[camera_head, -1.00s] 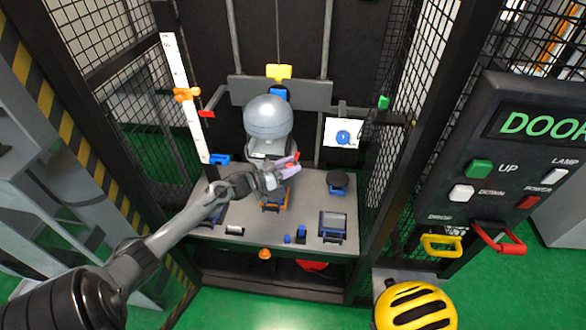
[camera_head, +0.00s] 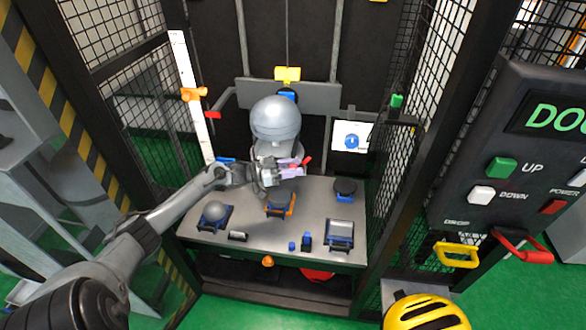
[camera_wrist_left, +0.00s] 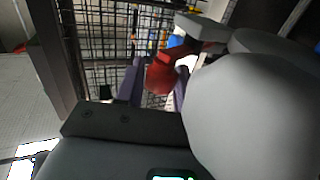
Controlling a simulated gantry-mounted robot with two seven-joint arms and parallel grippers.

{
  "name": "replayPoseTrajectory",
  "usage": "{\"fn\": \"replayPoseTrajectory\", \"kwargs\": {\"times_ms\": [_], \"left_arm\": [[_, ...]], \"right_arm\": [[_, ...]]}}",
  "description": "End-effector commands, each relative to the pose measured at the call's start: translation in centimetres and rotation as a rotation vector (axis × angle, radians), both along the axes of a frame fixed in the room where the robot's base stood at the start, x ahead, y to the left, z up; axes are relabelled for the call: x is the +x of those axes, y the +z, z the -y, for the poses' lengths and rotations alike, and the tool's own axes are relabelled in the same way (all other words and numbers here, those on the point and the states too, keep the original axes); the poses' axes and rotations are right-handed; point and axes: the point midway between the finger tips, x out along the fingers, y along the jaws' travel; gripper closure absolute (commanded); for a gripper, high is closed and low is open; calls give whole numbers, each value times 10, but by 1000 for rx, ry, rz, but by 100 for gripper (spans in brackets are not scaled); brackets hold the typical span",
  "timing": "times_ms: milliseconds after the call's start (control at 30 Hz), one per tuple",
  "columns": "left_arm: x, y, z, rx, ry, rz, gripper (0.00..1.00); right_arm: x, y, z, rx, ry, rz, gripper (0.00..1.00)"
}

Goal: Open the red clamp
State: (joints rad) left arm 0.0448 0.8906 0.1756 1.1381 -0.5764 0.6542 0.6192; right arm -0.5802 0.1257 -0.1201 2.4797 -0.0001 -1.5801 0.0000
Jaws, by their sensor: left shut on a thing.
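The red clamp (camera_head: 307,161) is a small red lever on the right side of the grey stand under the silver dome (camera_head: 276,118). My left gripper (camera_head: 291,170), with pale purple fingers, reaches in front of the stand and is shut on the red clamp. In the left wrist view the red clamp (camera_wrist_left: 160,73) lies between the two fingers, and they partly hide it. A big grey rounded part (camera_wrist_left: 250,115) fills the right side of that view. My right gripper is not in view.
The grey table (camera_head: 262,232) carries several small fixtures, including an orange-edged block (camera_head: 281,205) just below my gripper. Mesh cage walls stand left and right. A control panel (camera_head: 520,185) is at the right, with a yellow helmet (camera_head: 425,314) below it.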

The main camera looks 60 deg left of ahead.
Motion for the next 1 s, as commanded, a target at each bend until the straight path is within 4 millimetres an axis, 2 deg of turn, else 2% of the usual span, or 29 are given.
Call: {"fn": "replayPoseTrajectory", "kwargs": {"times_ms": [33, 67, 167, 200, 467, 633, 767, 1000], "left_arm": [[0, 0, -1, 0, 3, -1, 92], [0, 0, -1, 0, 3, -1, 61], [0, 0, -1, 0, 2, -1, 45], [0, 0, -1, 0, 2, -1, 44], [0, 0, 0, 0, 1, 0, 44], [-8, 0, -4, 0, 2, -2, 44], [-23, 1, -9, 0, 1, -3, 44], [-61, 1, -26, 0, 2, -4, 44]], "right_arm": [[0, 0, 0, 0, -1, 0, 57], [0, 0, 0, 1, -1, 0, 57], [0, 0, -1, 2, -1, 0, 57], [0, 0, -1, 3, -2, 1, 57], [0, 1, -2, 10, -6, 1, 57], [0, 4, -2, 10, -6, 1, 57], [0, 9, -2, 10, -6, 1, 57], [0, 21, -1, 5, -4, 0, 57]]}}
